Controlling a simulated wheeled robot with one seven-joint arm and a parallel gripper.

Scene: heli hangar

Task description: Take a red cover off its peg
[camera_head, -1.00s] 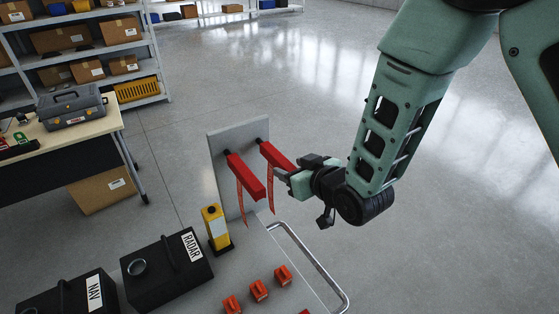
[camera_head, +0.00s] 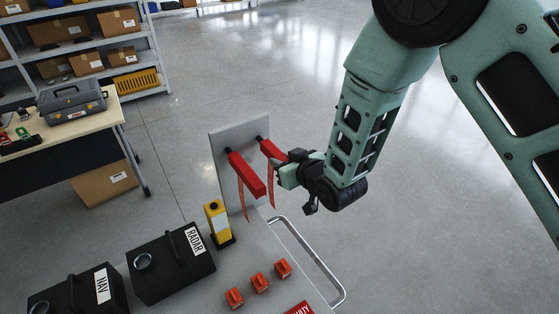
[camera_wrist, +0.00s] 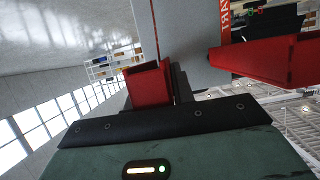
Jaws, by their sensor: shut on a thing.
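Two red covers stick out from dark pegs on a grey upright panel (camera_head: 225,160), each with a hanging red ribbon. The left cover (camera_head: 247,174) is free of my gripper; it also shows at the right of the wrist view (camera_wrist: 270,60). My gripper (camera_head: 284,168) is shut on the outer part of the right cover (camera_head: 269,149). That cover also shows at my jaws in the wrist view (camera_wrist: 148,85). The right cover's inner end is still at its peg, by the panel. My fingers hide its outer end in the head view.
The panel stands on a grey cart with a metal rail (camera_head: 315,255). A yellow device (camera_head: 216,220), black RADAR (camera_head: 170,265) and NAV (camera_head: 75,295) boxes and several small orange-red pieces (camera_head: 260,283) are on the cart. Floor to the right is clear.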

